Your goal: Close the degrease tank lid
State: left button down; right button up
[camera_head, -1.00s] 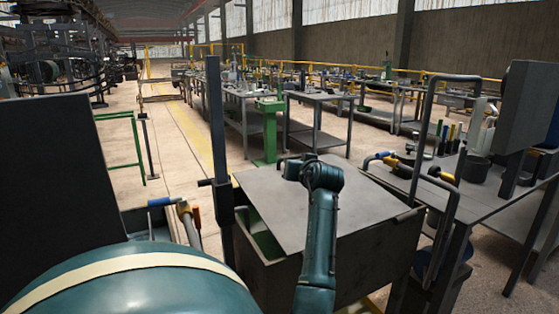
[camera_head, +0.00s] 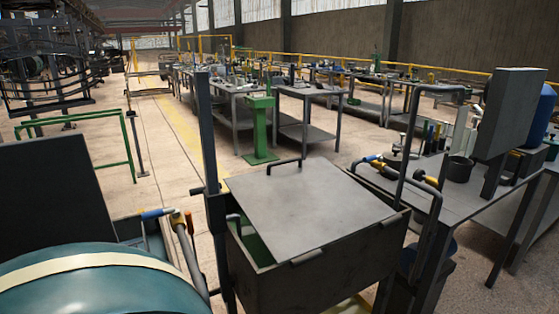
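The degrease tank (camera_head: 330,278) is a dark grey box in the lower middle of the head view. Its lid (camera_head: 308,205) is a flat grey plate spread over most of the top. A dark bar handle (camera_head: 284,165) stands at the lid's far edge. A narrow gap along the lid's left side shows the green tank interior (camera_head: 258,247). The lid's left edge looks raised above the rim; I cannot tell whether its right side touches the rim. Neither gripper is in view, and nothing is seen touching the lid.
A dark upright post (camera_head: 208,150) stands at the tank's left. A workbench (camera_head: 475,207) with a bent pipe frame (camera_head: 437,200) and a dark pot (camera_head: 459,168) is close on the right. A green pedestal (camera_head: 260,130) and more benches stand behind. Open floor lies at back left.

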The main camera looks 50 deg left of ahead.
aim_at(299, 208)
jog(key=i+u, duration=0.2)
jog(key=u, duration=0.25)
jog(key=i+l+u, duration=0.15)
jog(key=u, duration=0.3)
jog(key=i+l+u, duration=0.15)
jog(key=u, duration=0.3)
